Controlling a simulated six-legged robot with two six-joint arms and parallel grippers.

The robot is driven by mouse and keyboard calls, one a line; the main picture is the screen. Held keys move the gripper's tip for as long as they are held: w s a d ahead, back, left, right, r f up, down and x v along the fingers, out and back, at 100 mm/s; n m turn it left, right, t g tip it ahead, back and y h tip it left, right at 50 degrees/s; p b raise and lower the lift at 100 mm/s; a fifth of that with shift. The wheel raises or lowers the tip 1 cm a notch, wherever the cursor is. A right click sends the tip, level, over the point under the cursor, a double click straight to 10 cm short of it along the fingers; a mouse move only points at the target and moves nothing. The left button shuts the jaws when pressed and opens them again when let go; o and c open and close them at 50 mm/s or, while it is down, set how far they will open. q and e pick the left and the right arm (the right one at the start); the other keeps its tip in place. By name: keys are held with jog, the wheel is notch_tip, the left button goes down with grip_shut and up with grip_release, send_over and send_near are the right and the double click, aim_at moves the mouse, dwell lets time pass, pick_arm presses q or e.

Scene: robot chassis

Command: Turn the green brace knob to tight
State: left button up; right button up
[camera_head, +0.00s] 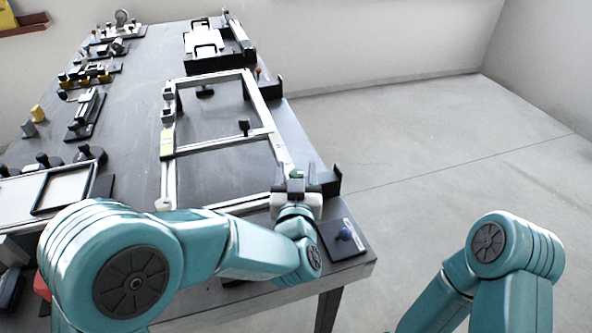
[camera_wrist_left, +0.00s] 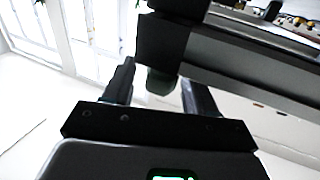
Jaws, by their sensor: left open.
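The green brace knob (camera_wrist_left: 161,82) shows dark green in the left wrist view, under a black block. In the head view a small greenish bit (camera_head: 296,174) shows at the near right corner of the pale frame (camera_head: 222,144), mostly hidden by my gripper. My left gripper (camera_head: 297,186) is at that corner. In the wrist view its two dark fingers (camera_wrist_left: 158,88) stand apart on either side of the knob, with light visible beside it. I cannot tell whether either finger touches it. The knob's turned position cannot be read. My right gripper is out of view.
A black bracket (camera_head: 332,182) stands just right of the left gripper. Several small fixtures line the table's left side. A black tray with white parts (camera_head: 206,45) is at the back.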

pick_arm(q)
jog(key=shift+s, duration=0.1)
jog(key=c, duration=0.9)
jog(key=shift+c, duration=0.2)
jog(key=shift+a+f+h+b, duration=0.1)
jog(key=shift+h+b, duration=0.3)
jog(key=shift+b, duration=0.15)
jog(key=m+h+b, duration=0.1)
jog(key=h+b, duration=0.1)
jog(key=m+g+h+b, duration=0.1)
jog(key=m+h+b, duration=0.1)
jog(key=b, duration=0.1)
jog(key=m+h+b, duration=0.1)
jog(key=h+b, duration=0.1)
jog(key=shift+f+m+g, duration=0.25)
jog(key=shift+m+g, duration=0.05)
jog(key=shift+m, duration=0.1)
jog(key=shift+r+m+g+h+b, duration=0.1)
jog(key=shift+m+g+h+b, duration=0.25)
jog(key=shift+h+b, duration=0.35)
jog(key=shift+r+m+g+h, duration=0.15)
jog(key=shift+m+g+h, duration=0.25)
jog(key=shift+h, duration=0.2)
jog(key=shift+r+m+g+h, duration=0.2)
jog(key=shift+m+g+h, duration=0.25)
jog(key=shift+m+h, duration=0.3)
jog(key=shift+m+g+h+p, duration=0.65)
jog(key=shift+h+p, duration=0.2)
jog(key=shift+p, duration=0.2)
jog(key=shift+g, duration=0.25)
